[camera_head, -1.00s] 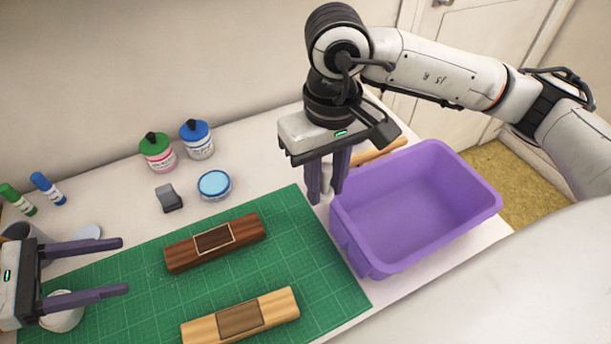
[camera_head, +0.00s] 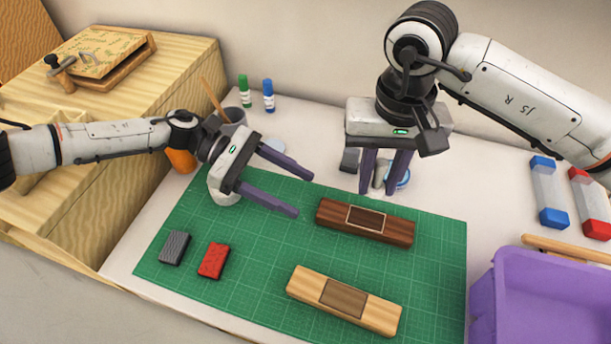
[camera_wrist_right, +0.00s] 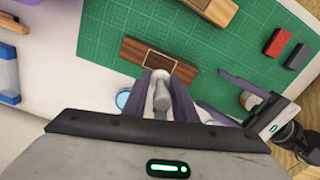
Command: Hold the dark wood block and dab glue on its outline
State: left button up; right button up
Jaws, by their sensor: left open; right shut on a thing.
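The dark wood block (camera_head: 396,231) lies on the green cutting mat (camera_head: 270,285). A thin pale outline frames the rectangle in its middle. It also shows in the right wrist view (camera_wrist_right: 133,50). My left gripper (camera_head: 304,195) is open and empty, its fingertips just left of the block's left end and apart from it. My right gripper (camera_head: 379,192) points down behind the block, shut on a pale, round-ended tool (camera_wrist_right: 161,96). I cannot tell whether this is a glue applicator; part of it is hidden between the fingers. The tool appears apart from the block.
A light wood block (camera_head: 382,317) lies nearer on the mat. Grey (camera_head: 174,248) and red (camera_head: 213,260) small blocks lie at the mat's left. A blue round tin (camera_head: 399,176) sits behind my right fingers.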

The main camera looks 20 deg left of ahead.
aim_at(329, 208)
pick_arm(q)
jog(key=x, duration=0.8)
jog(key=shift+d+f, duration=0.1)
jog(key=shift+d, duration=0.15)
jog(key=c, duration=1.3)
